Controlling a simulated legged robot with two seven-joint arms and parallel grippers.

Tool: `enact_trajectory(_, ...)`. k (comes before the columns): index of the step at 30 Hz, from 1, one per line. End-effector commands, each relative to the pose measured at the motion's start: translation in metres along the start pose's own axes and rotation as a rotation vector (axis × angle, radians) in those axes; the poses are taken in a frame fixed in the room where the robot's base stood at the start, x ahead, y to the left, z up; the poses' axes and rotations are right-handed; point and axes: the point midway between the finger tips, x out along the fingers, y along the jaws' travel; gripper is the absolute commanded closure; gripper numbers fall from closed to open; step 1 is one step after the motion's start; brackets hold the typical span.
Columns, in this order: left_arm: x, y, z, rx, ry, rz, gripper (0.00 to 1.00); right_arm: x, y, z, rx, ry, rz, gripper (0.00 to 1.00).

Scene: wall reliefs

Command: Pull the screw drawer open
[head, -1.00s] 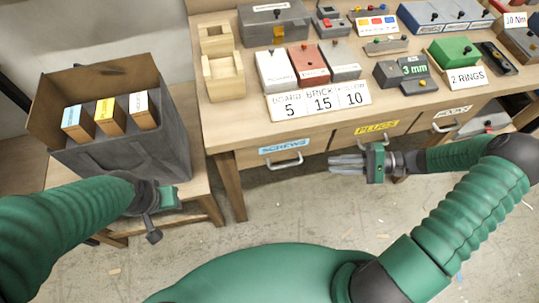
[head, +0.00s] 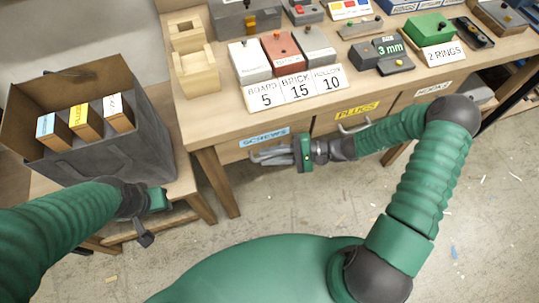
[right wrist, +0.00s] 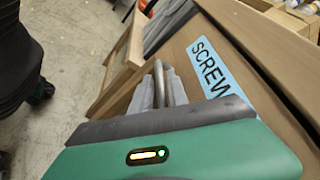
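The screw drawer is in the workbench front under a blue SCREWS label (head: 264,138); its front looks flush with the bench. Its metal bar handle (head: 262,153) is partly covered by my right gripper (head: 272,156), whose grey fingers reach left at the handle. In the right wrist view, the fingers (right wrist: 155,86) lie right beside the bar, below the SCREWS label (right wrist: 222,72). I cannot tell whether they are closed around it. My left gripper (head: 157,199) hangs in front of the small side table, away from the drawer; its fingers are not clear.
The PLUGS drawer (head: 357,110) with its own handle is just right. Labelled boxes and a 5/15/10 sign (head: 296,88) stand on the bench top. A grey bin (head: 110,160) with several small boxes is at left.

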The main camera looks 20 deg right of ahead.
Motion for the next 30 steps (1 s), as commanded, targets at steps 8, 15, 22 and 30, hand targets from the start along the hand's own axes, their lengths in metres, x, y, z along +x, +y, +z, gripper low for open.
enact_trajectory(8, -0.0001, -0.0001, 0.0000, 0.000, 0.000, 0.000, 0.64, 0.0009, -0.0004, 0.0009, -0.001, -0.001, 0.001, 0.95)
enact_trajectory(15, -0.0001, -0.0001, 0.0000, 0.000, 0.000, 0.000, 0.64, 0.0002, 0.0002, 0.0007, 0.000, -0.003, 0.001, 1.00)
enact_trajectory(22, 0.0000, -0.0001, 0.0000, 0.000, 0.000, 0.000, 0.64, -0.0001, 0.0005, 0.0006, 0.001, -0.002, 0.001, 1.00)
enact_trajectory(30, 0.0000, -0.0001, 0.0000, 0.000, 0.000, 0.000, 0.64, -0.0005, 0.0007, 0.0002, 0.001, -0.001, 0.001, 1.00)
